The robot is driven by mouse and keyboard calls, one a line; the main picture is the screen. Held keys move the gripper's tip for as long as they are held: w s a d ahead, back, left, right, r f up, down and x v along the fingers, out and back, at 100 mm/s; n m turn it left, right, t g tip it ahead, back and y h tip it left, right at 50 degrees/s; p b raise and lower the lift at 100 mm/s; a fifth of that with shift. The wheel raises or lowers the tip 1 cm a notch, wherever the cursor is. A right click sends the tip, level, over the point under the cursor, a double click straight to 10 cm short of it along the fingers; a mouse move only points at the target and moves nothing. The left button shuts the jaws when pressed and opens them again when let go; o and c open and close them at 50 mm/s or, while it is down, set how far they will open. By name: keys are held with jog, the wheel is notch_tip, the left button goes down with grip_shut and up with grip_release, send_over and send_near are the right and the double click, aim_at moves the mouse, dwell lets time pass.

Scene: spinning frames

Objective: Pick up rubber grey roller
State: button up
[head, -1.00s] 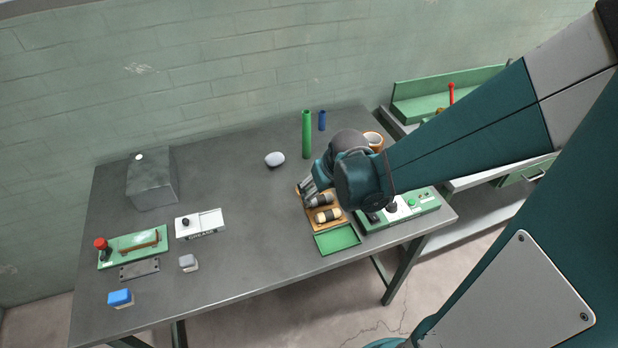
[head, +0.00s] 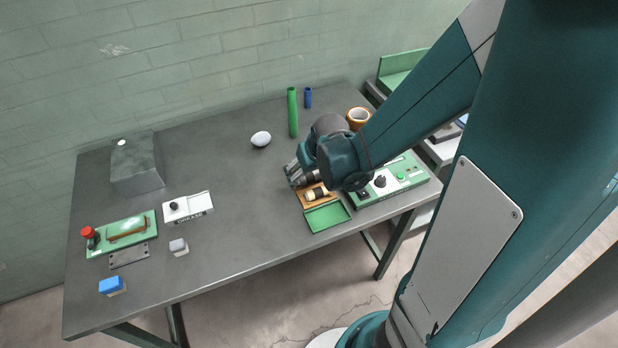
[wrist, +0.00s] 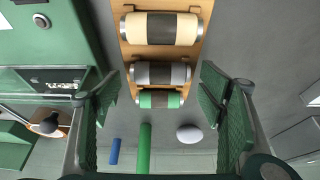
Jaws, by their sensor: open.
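The rubber grey roller (wrist: 177,73) lies in a wooden rack (wrist: 126,55), between a cream roller (wrist: 184,28) and a green roller (wrist: 173,99). Each roller has a dark middle band and metal ends. My gripper (wrist: 160,105) is open and empty. In the wrist view its two fingers stand left and right of the rack, with the grey roller ahead of the gap and not touched as far as I can see. In the head view my gripper (head: 293,174) is over the rack's far end and mostly hides the grey roller; the cream roller (head: 317,193) shows.
A green tray (head: 329,217) adjoins the rack's front. A green control box (head: 408,180) stands close on the right. A green tube (head: 292,113), blue tube (head: 308,98) and white oval object (head: 261,138) stand behind. The table's middle is clear.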

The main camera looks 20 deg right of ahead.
aim_at(310, 176)
jog(key=c, duration=1)
jog(key=shift+c, duration=0.2)
jog(key=shift+r, duration=0.15)
notch_tip(310, 176, up, 10)
jog(key=p, duration=0.2)
dwell(0.8)
